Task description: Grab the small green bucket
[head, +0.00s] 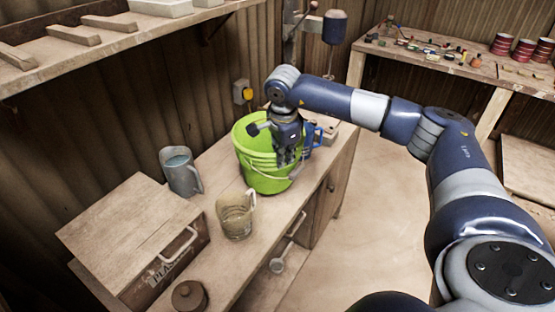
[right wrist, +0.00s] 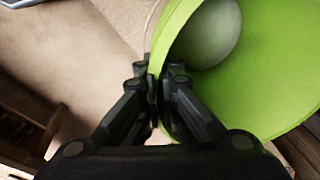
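The small green bucket (head: 262,178) stands upright on the wooden cabinet top in the head view, its pale wire handle hanging at the front. My right gripper (head: 285,158) points down at the bucket's right rim. In the right wrist view the bucket (right wrist: 285,85) fills the right side, with a pale rounded shape inside it. There the fingers of my right gripper (right wrist: 157,82) are closed together, with the bucket's wall pinched between them. Part of the rim is hidden behind the gripper. My left gripper is in neither view.
A blue-grey mug (head: 181,174) and a glass jug (head: 236,218) stand left of the bucket. A blue handled item (head: 312,136) is close behind the gripper. A wooden box (head: 130,235) and a small brown lidded pot (head: 189,296) are nearer. Open floor (head: 375,215) lies to the right.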

